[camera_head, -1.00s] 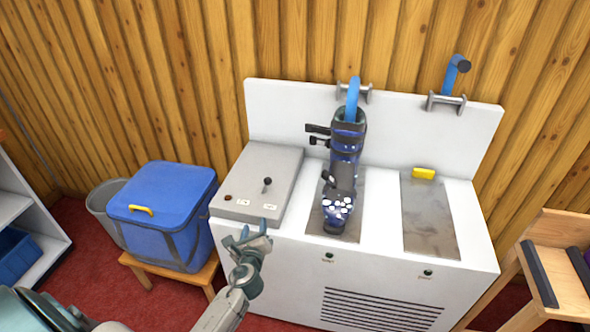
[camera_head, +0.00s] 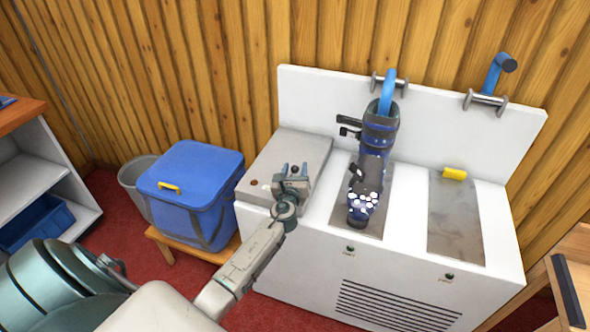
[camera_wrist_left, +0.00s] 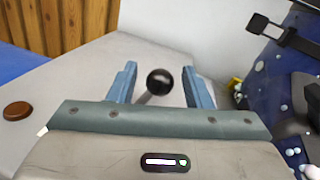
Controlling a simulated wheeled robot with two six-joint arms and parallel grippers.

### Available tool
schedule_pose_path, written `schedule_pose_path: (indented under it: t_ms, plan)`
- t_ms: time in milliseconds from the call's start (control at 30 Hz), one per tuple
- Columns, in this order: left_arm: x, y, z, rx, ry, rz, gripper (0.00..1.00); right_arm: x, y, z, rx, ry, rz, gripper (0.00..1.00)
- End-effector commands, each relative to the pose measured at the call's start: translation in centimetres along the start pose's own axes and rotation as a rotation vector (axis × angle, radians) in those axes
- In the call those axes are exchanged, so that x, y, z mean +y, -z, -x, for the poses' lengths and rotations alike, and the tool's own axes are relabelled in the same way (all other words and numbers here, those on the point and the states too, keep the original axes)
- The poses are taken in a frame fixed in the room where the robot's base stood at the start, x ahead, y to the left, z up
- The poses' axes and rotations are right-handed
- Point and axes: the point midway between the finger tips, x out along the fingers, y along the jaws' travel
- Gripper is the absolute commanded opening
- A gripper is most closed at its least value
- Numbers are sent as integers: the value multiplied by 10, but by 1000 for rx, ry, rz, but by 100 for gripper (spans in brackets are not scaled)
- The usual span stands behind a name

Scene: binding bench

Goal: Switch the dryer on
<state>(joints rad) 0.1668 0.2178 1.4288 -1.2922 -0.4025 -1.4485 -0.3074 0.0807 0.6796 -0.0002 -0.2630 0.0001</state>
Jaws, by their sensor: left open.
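The dryer is a white bench unit (camera_head: 310,238) with a tall back panel. A grey control box (camera_head: 312,150) sits on its left end. A lever with a black ball knob (camera_wrist_left: 160,81) stands on the box; in the head view the knob (camera_head: 294,169) shows just beyond my gripper. A brown round button (camera_wrist_left: 17,111) is at the left in the wrist view. My left gripper (camera_head: 294,171) is open over the box. In the wrist view its blue fingers (camera_wrist_left: 160,85) stand on either side of the knob, with gaps visible. My right gripper is not in view.
A dark blue ski boot (camera_head: 378,150) hangs at the left drying place, right of the control box. A yellow block (camera_head: 454,174) lies on the right plate. A blue cooler box (camera_head: 190,190) on a wooden stool stands left of the dryer.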

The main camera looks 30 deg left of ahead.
Motion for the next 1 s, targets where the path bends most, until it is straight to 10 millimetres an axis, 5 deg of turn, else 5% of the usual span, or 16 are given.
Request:
schedule_pose_path:
  t_ms: [300, 567, 1000]
  plan:
    - [0, 0, -3, 1, 0, 1, 45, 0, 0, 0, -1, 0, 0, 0]
    - [0, 0, -3, 1, 0, 1, 0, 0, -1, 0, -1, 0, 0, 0]
    - [4, -4, -4, 16, -3, 79, 0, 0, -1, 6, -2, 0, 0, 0]
